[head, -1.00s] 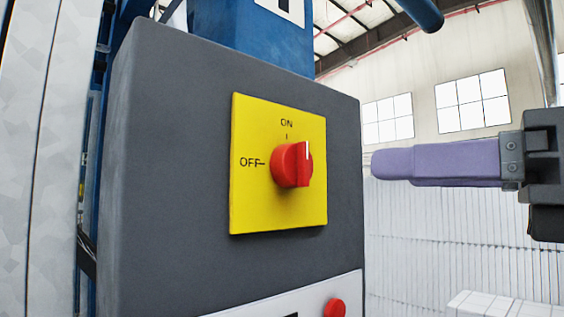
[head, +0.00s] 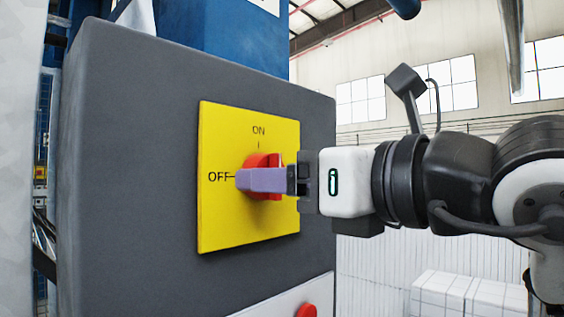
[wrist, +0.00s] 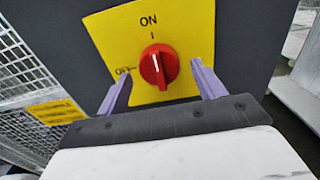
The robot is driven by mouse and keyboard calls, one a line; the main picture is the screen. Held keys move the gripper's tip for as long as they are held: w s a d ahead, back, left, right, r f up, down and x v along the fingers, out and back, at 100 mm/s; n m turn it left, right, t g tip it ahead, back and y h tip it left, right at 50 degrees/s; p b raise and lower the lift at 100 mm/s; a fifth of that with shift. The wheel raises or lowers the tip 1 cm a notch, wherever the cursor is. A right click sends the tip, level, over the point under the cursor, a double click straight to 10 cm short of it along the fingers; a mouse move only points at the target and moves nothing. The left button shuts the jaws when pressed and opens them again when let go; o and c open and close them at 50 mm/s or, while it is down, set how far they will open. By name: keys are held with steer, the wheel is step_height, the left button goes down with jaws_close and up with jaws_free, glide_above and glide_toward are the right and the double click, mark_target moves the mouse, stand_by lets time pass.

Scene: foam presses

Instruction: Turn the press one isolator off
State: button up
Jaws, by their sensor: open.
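The isolator is a red rotary knob (wrist: 159,66) on a yellow plate (head: 218,225) fixed to a dark grey cabinet. The plate reads ON at the top and OFF at the left. The white mark on the knob points up, near ON. My gripper (wrist: 159,88) is open, with one purple finger on each side of the knob in the wrist view. In the head view one purple finger of my gripper (head: 240,180) covers the lower part of the knob (head: 262,161). I cannot tell whether the fingers touch it.
The dark grey cabinet (head: 130,150) fills the left and middle of the head view. A red button (head: 306,311) sits on a pale panel below the plate. White stacked blocks (head: 440,295) stand at the lower right. A mesh guard (wrist: 22,70) shows at left in the wrist view.

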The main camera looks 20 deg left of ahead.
steer(key=shift+w+a, duration=0.2)
steer(key=shift+a, duration=0.3)
steer(key=c, duration=1)
